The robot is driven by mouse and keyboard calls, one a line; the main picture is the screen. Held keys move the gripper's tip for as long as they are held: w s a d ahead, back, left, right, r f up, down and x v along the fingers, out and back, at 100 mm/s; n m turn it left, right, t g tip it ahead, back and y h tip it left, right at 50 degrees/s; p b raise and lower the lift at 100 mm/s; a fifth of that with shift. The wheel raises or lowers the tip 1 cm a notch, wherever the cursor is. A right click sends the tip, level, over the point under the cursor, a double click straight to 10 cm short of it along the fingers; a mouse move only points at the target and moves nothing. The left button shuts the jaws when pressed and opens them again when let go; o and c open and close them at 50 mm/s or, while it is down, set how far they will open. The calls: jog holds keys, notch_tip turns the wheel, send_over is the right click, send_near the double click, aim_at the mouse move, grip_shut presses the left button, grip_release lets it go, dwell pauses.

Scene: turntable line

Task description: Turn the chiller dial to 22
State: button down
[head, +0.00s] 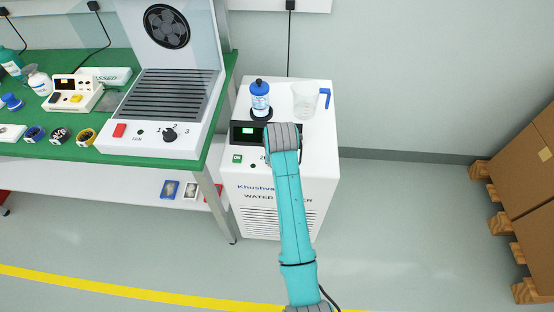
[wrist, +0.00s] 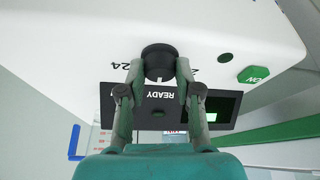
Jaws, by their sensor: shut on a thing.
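The white water chiller (head: 235,185) stands right of the green bench in the head view. In the wrist view its black dial (wrist: 158,55) sits between the two fingers of my gripper (wrist: 160,68), which is shut on it. A printed 24 (wrist: 127,65) shows left of the dial. Another mark right of it is partly covered by a finger. The black display panel (wrist: 110,100) reads READY and has a green-lit window (wrist: 222,108). In the head view my arm covers the dial and gripper.
A blue-capped bottle (head: 260,100) and a clear beaker (head: 304,100) stand on the chiller top. A green ON button (wrist: 253,74) is on the front panel. The green bench (head: 120,165) is close at the left; boxes on pallets (head: 520,200) stand far right.

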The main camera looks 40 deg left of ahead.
jog(key=shift+m, duration=0.5)
jog(key=c, duration=0.8)
grip_release()
jog(key=v, duration=1.2)
jog(key=shift+s+a, duration=0.15)
